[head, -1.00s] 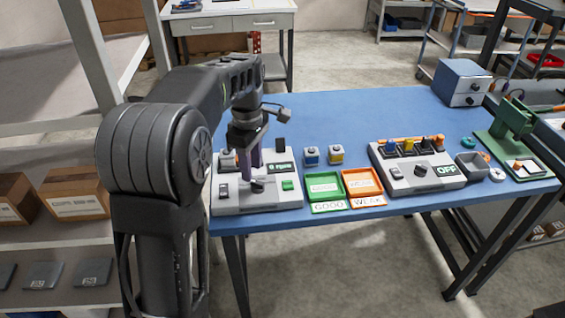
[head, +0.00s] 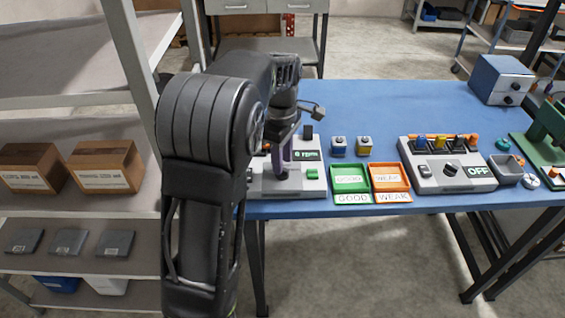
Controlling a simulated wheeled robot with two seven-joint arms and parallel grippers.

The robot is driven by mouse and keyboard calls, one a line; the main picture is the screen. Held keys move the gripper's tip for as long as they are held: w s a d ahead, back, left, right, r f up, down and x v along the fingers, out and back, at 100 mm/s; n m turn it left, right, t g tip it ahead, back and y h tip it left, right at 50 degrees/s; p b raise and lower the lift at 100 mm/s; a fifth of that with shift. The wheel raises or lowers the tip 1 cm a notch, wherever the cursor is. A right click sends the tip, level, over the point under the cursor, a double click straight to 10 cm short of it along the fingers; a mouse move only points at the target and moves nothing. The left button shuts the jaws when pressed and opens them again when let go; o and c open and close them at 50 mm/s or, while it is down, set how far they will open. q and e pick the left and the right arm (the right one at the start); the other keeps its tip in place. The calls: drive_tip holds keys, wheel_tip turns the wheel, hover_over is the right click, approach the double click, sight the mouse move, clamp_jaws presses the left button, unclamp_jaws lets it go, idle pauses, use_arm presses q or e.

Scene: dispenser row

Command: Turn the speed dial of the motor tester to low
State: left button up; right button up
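The motor tester (head: 312,187) is the light grey box at the left end of the blue table. It has a dark display reading what looks like "0 rpm" and a green button (head: 312,174). Its dark speed dial (head: 281,177) shows just below the fingertips of my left gripper (head: 281,165), which points down over the tester's front. The fingers hide part of the dial, and I cannot tell whether they grip it or how far apart they are. My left arm hides the tester's left side. My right gripper is not in view.
A green GOOD tray (head: 351,189) and an orange WEAK tray (head: 407,187) lie right of the tester, with two small motors (head: 339,147) behind. Another grey device reading OFF (head: 430,185) stands farther right. The table's back middle is clear.

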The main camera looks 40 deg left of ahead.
use_arm(q)
drive_tip(key=shift+f, duration=0.95)
drive_tip(key=shift+c, duration=0.4)
clamp_jaws()
